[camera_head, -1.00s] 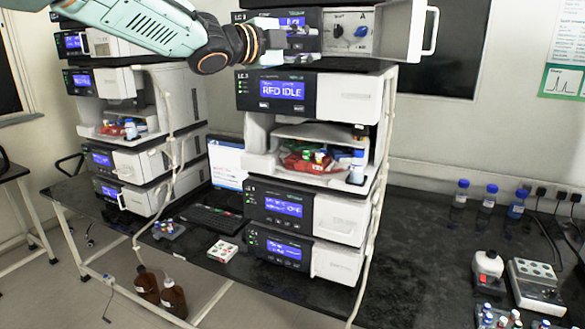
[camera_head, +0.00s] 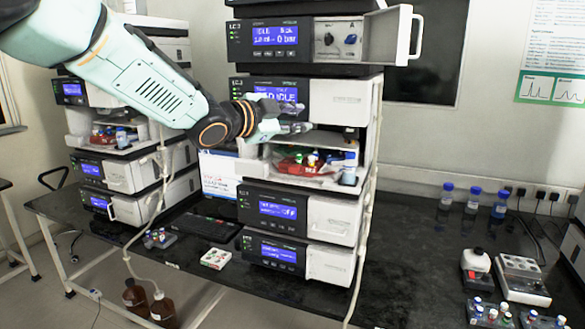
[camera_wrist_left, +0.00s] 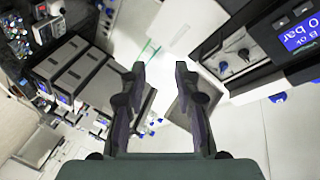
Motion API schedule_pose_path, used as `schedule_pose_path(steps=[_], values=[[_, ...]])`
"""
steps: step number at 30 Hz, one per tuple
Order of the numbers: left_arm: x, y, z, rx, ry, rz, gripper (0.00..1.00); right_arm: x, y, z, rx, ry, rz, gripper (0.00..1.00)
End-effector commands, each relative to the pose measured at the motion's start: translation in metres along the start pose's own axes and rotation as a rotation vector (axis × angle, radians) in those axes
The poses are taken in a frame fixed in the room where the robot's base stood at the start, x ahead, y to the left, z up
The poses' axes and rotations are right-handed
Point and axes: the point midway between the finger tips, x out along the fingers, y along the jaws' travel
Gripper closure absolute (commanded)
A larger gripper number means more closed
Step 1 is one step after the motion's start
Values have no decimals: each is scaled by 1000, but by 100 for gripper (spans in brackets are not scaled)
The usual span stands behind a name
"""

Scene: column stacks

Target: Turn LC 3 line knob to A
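The LC 3 stack stands mid-picture in the head view. Its top module (camera_head: 268,40) has a lit screen and a small valve panel (camera_head: 339,50) with a dark line knob (camera_head: 323,41) and a blue knob (camera_head: 350,39). The knobs also show in the wrist view, the dark one (camera_wrist_left: 223,67) and its neighbour (camera_wrist_left: 243,54). The lettering is too small to read the knob's setting surely. My left gripper (camera_head: 298,127) is below the panel, in front of the second module, apart from the knobs. Its fingers (camera_wrist_left: 159,68) are spread and empty. My right gripper is out of view.
The panel's white door (camera_head: 403,35) stands open to the right. An open bay with a red tray (camera_head: 300,168) and bottles lies below my gripper. Another stack (camera_head: 105,180) stands at left. Blue-capped bottles (camera_head: 473,200) stand on the dark bench at right.

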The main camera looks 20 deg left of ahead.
Motion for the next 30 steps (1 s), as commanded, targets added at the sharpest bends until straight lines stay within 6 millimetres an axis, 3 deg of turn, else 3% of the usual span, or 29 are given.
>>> schedule_pose_path(steps=[9, 15, 30], values=[[4, 49, 28, -137, -47, 38, 69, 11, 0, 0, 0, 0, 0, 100], [5, 72, 40, -203, -72, 54, 69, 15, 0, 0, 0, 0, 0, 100], [4, 83, 47, -237, -87, 61, 69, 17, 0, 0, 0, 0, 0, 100]])
